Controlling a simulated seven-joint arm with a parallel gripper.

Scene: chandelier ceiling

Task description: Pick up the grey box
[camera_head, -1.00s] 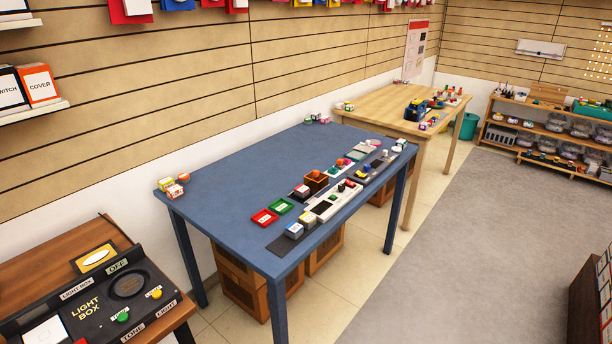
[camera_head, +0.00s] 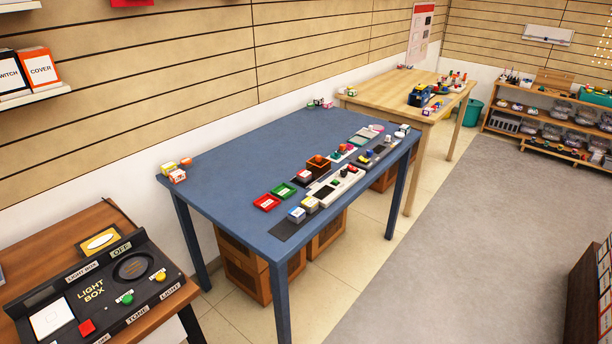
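I cannot pick out the grey box for certain; the things on the blue table (camera_head: 250,160) are small in this view. A small pale box with a bluish side (camera_head: 297,214) sits on the dark mat (camera_head: 284,232) at the table's front edge. A similar box with a yellowish side (camera_head: 310,203) is right behind it. A small whitish-grey item (camera_head: 400,134) lies near the table's far right corner. My gripper is not in view.
Red (camera_head: 267,202) and green (camera_head: 284,191) trays, a brown open box (camera_head: 318,164) and a white tray (camera_head: 337,185) crowd the table's right side. Its left half is mostly bare. A light box panel (camera_head: 100,290) stands lower left. Grey floor (camera_head: 450,240) is clear at right.

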